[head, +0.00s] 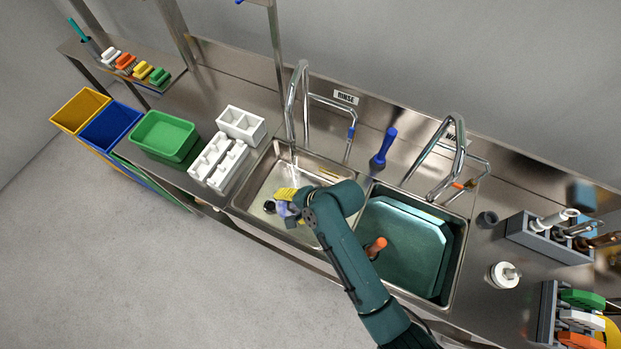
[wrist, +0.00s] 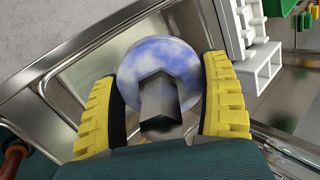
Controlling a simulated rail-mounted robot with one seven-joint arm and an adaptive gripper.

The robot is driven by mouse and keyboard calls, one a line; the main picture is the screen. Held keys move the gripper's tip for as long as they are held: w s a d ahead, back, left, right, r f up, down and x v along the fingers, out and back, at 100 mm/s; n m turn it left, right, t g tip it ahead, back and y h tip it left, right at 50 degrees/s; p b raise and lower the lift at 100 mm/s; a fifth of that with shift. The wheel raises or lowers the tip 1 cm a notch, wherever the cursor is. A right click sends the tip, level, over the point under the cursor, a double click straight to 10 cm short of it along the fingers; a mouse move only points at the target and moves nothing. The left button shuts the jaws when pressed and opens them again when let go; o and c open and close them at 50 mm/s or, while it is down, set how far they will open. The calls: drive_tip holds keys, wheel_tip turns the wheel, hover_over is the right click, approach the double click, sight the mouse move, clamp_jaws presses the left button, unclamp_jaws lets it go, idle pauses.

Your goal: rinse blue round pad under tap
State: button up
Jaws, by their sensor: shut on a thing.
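The blue round pad (wrist: 160,68) is held between the yellow fingers of my gripper (wrist: 160,110) in the wrist view. It is mottled blue and white, and a grey block-shaped part hides its middle. In the head view my gripper (head: 283,207) is over the left sink basin (head: 266,189), and the pad shows there only in small part. The left tap (head: 292,105) rises behind this basin, next to a sign reading RINSE (head: 346,97). The pad is in front of the tap's spout. I cannot tell if water reaches the pad.
The right basin (head: 458,262) holds teal water and an orange-handled thing (head: 376,245). A second tap (head: 447,160) stands behind it. White holders (head: 219,160) and a green tub (head: 166,135) stand left of the sink.

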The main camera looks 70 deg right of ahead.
drive_tip(key=s+d+f+m+h+b, duration=0.2)
drive_tip(key=s+d+m+h+b, duration=0.1)
drive_tip(key=s+d+m+h, duration=0.5)
drive_tip(key=w+d+f+n+y+b, duration=0.1)
drive_tip(key=w+d+f+y+b, duration=0.1)
drive_tip(key=w+d+b, duration=0.8)
drive_tip(key=shift+w, duration=0.85)
